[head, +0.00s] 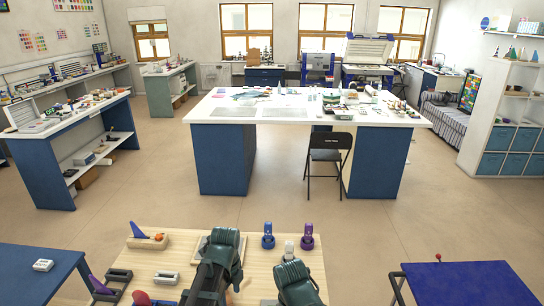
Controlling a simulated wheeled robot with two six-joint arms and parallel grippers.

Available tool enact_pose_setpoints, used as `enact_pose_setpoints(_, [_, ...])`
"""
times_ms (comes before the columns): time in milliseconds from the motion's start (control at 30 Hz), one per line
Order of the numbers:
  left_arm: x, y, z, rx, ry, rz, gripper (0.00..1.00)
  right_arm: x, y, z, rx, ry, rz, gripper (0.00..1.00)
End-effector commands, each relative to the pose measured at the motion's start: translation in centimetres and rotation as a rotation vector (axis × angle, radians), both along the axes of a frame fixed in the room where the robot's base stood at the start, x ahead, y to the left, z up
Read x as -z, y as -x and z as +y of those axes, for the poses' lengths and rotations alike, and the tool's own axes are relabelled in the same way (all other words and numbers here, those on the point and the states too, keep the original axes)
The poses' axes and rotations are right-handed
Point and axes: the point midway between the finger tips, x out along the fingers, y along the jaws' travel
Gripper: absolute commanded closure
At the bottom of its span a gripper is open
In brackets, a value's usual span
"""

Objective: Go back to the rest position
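My two arms show at the bottom of the head view, over a light wooden tabletop (150,252). Both have dark green and black links. The left arm reaches a little farther over the wood than the right one. No fingertips of either gripper can be made out, and I see nothing held. The arms hide part of the wood and part of a pale board lying on it.
On the wood are a wooden block with blue and orange parts (148,238), a blue bottle (268,236) and a purple bottle (307,237). Blue tables stand left (35,262) and right (462,284). Beyond open floor (400,220) are a black chair (328,158) and a white-topped workbench (290,115).

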Motion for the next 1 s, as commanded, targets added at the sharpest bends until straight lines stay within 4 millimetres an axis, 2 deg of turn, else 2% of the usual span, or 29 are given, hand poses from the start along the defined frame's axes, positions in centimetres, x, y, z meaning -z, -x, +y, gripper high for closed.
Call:
enact_pose_setpoints(33, [0.6, 1.1, -0.7, -0.102, -0.007, -0.001, 0.23, 0.6, 0.0, 0.0, 0.0, 0.0, 0.0, 0.5])
enact_pose_setpoints(200, [1.5, 3.6, -2.7, -0.483, -0.031, -0.011, 0.23, 1.5, 0.0, 0.0, -0.001, 0.0, 0.0, 0.5])
enact_pose_setpoints(600, [3.4, 9.2, -6.0, -1.334, -0.081, -0.07, 0.23, 3.5, 0.0, 0.0, -0.001, 0.0, 0.0, 0.5])
enact_pose_setpoints(800, [3.8, 10.6, -6.7, -1.581, -0.091, -0.097, 0.23, 3.9, 0.0, 0.0, -0.002, 0.0, 0.0, 0.5])
enact_pose_setpoints(1000, [3.8, 11.0, -6.8, -1.659, -0.094, -0.105, 0.23, 3.9, 0.0, 0.0, -0.002, 0.0, 0.0, 0.5])
